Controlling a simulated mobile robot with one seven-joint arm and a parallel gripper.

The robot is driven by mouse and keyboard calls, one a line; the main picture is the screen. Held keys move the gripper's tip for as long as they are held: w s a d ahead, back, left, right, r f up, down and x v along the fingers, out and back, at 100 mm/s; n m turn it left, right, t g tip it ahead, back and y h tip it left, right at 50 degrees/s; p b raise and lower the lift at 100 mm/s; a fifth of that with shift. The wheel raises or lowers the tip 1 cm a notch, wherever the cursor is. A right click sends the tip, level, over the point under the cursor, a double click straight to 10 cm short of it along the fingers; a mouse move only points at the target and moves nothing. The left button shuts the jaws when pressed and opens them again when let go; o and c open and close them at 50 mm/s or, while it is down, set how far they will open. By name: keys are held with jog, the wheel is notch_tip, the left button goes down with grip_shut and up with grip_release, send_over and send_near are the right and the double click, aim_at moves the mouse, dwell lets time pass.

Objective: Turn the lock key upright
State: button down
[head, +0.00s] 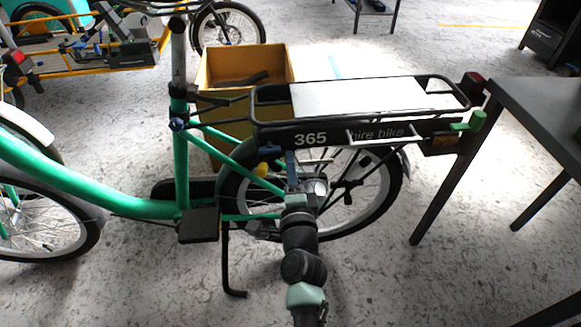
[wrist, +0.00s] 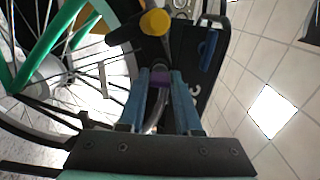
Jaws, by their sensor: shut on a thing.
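In the head view my gripper (head: 291,160) is at the rear wheel of the green bike, below the black "365 hire bike" panel (head: 370,133). The key cannot be made out there.
A yellow round knob (head: 262,169) is close to the left of my gripper; it also shows in the wrist view (wrist: 154,22). The rear wheel's spokes and green frame tubes (head: 235,165) are near. A dark table (head: 540,100) stands at the right, a yellow crate (head: 222,66) behind.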

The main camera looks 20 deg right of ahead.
jog(key=c, duration=0.6)
grip_release()
jog(key=shift+s, duration=0.1)
jog(key=p+v, duration=0.2)
jog(key=v, duration=1)
jog(key=shift+s, duration=0.4)
jog(key=shift+a, duration=0.15)
